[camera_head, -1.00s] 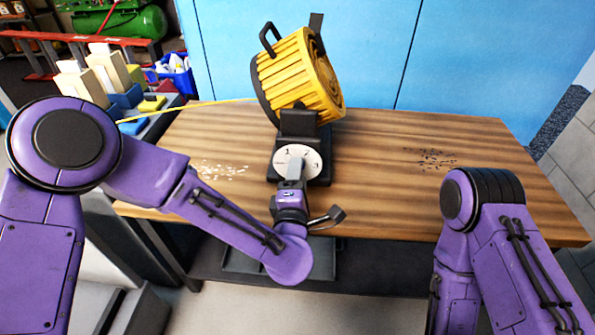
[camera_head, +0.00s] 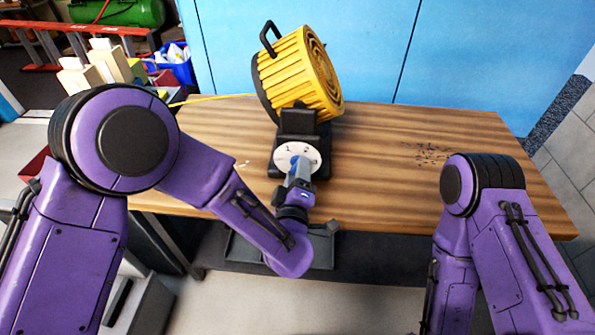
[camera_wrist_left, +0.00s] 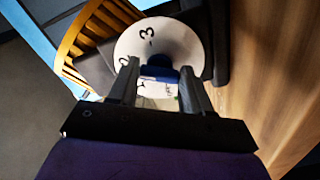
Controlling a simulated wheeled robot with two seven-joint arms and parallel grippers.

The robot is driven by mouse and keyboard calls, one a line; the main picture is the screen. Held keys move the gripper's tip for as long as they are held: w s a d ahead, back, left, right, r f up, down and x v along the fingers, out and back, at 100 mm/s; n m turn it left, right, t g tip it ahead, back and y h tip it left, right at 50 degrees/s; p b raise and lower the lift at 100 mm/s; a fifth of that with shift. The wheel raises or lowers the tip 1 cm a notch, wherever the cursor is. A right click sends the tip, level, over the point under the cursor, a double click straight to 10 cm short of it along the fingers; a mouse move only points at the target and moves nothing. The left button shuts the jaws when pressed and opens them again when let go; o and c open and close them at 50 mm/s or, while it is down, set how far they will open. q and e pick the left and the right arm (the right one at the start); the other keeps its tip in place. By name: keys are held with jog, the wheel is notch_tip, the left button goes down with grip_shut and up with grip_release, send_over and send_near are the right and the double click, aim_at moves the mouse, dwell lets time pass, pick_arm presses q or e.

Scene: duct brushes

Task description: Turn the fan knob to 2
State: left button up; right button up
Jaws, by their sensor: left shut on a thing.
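A yellow ribbed fan (camera_head: 297,75) stands on a black base at the back of the wooden table. A white round dial (camera_head: 285,153) is on the base's front, and it also shows in the left wrist view (camera_wrist_left: 178,36) with the digit 3 clear. My left gripper (camera_head: 299,170) reaches up to the dial from the front. In the left wrist view it is shut on the dark blue fan knob (camera_wrist_left: 158,70) at the dial's middle. I cannot tell which number the knob points to. My right arm shows at the right, but its gripper is out of view.
The wooden table (camera_head: 390,180) is clear to the right except for small dark bits (camera_head: 432,153). A yellow cable (camera_head: 215,100) runs left from the fan. A blue bin (camera_head: 174,66) and blocks stand beyond the table at the left. A blue wall stands behind.

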pick_arm(q)
jog(key=shift+s+f, duration=0.1)
dwell(0.4)
jog(key=o, duration=1.1)
jog(key=shift+c, duration=0.2)
